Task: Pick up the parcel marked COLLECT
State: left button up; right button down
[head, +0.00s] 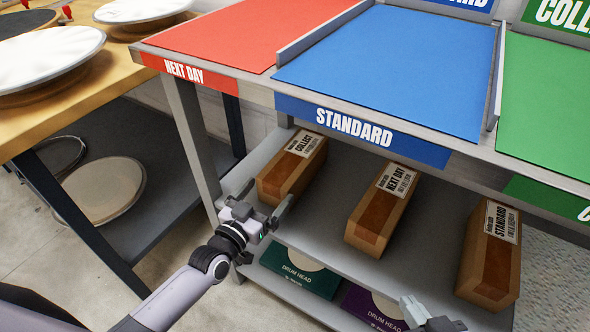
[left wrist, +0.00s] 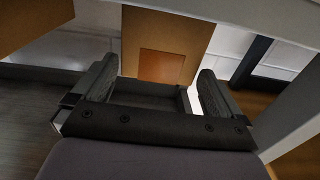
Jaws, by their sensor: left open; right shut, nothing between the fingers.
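The parcel marked COLLECT (head: 284,178) is a long brown box with a white label, lying on the grey shelf under the sorting trays, leftmost of three parcels. My left gripper (head: 264,197) is open and empty just in front of its near end, one finger to each side. In the left wrist view, the near end of a brown parcel (left wrist: 165,35) with an orange-brown patch stands ahead, between the open fingers of the left gripper (left wrist: 158,78). Whether the fingers overlap the parcel's sides is unclear. My right gripper (head: 412,305) is shut and empty at the bottom edge.
Parcels marked NEXT DAY (head: 379,212) and STANDARD (head: 489,258) lie further right on the same shelf (head: 330,240). Above are red (head: 245,35), blue (head: 395,65) and green (head: 548,110) trays. Drum head boxes (head: 300,272) sit below. A post (head: 192,140) stands left.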

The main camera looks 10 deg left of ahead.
pick_arm(q)
jog(key=shift+x, duration=0.85)
jog(key=shift+f, duration=0.1)
jog(key=c, duration=1)
jog(key=shift+r, duration=0.25)
jog(key=c, duration=0.3)
